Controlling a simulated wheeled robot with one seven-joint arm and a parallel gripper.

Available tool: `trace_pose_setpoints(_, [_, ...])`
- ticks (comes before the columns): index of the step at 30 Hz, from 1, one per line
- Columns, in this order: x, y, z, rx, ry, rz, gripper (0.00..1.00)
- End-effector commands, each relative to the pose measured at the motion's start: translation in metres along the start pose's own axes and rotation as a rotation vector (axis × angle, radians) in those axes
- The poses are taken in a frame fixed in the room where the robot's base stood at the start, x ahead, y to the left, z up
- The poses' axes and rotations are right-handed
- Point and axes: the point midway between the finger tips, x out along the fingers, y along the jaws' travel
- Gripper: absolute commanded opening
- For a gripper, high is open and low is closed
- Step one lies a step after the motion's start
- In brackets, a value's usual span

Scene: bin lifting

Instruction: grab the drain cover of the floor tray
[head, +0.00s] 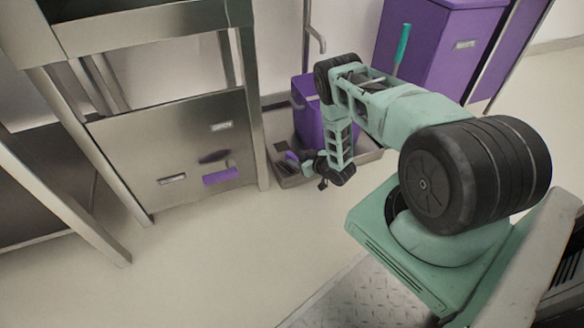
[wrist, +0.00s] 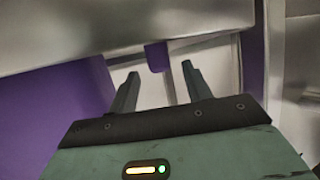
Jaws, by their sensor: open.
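The floor tray (head: 291,182) is a shallow metal tray on the floor in the head view, under a purple bin (head: 306,112). My gripper (head: 310,168) is low over the tray's front part, beside the bin. A small purple piece (head: 292,156) shows just left of it; I cannot tell for certain that this is the drain cover. In the wrist view my gripper (wrist: 160,69) is open, with two separate fingers. A small purple tab (wrist: 157,55) shows between and beyond the fingertips; contact cannot be told. My arm hides part of the tray and bin.
A steel cabinet (head: 190,140) with a purple handle stands left of the tray, its leg close to the tray's edge. A large purple bin (head: 440,50) stands at the back right. A metal pipe (head: 308,50) comes down behind. The floor in front is clear.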

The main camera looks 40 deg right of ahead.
Motion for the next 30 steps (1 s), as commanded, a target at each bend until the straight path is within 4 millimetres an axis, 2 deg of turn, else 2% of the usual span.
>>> trace_pose_setpoints(5, [0.010, 0.000, 0.001, 0.000, 0.000, 0.000, 0.49])
trace_pose_setpoints(15, [0.051, -0.001, 0.000, 0.000, 0.001, 0.000, 0.49])
trace_pose_setpoints(25, [0.058, -0.001, -0.004, 0.001, -0.001, 0.001, 0.49])
trace_pose_setpoints(26, [0.058, -0.001, -0.004, 0.001, -0.001, 0.000, 0.46])
trace_pose_setpoints(30, [0.057, -0.001, -0.004, 0.001, -0.001, 0.000, 0.07])
